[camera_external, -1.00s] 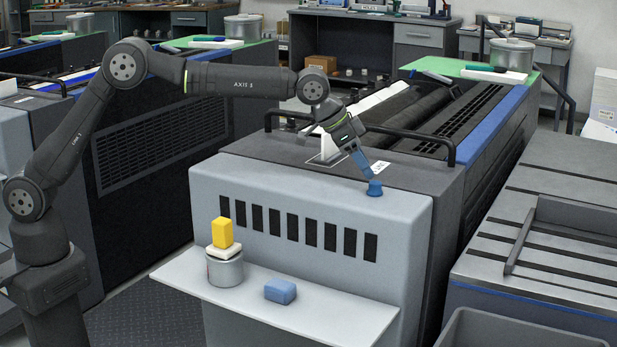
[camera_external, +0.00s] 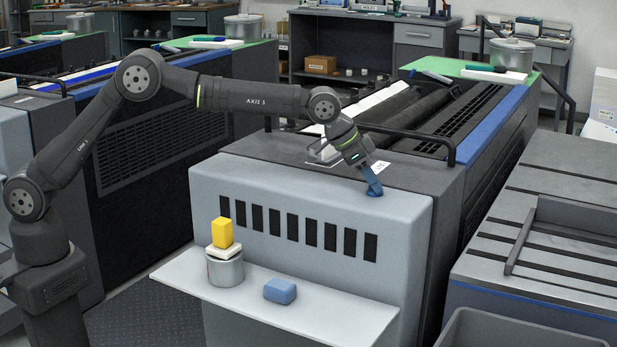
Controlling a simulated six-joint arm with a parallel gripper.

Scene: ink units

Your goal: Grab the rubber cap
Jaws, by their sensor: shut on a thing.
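The rubber cap (camera_external: 375,191) is small and blue and is at the top front edge of the grey press housing, near its right corner. My gripper (camera_external: 373,184) points down at it with blue fingers shut on it. The fingers and the cap are nearly the same blue, and the fingers hide most of the cap. I cannot tell whether the cap still touches the housing top.
A white shelf (camera_external: 330,315) below the housing front holds a blue block (camera_external: 280,291) and a tin (camera_external: 225,270) with a white pad and yellow block (camera_external: 222,232) on it. A black rail (camera_external: 400,133) stands behind my gripper. The housing top around the cap is mostly clear.

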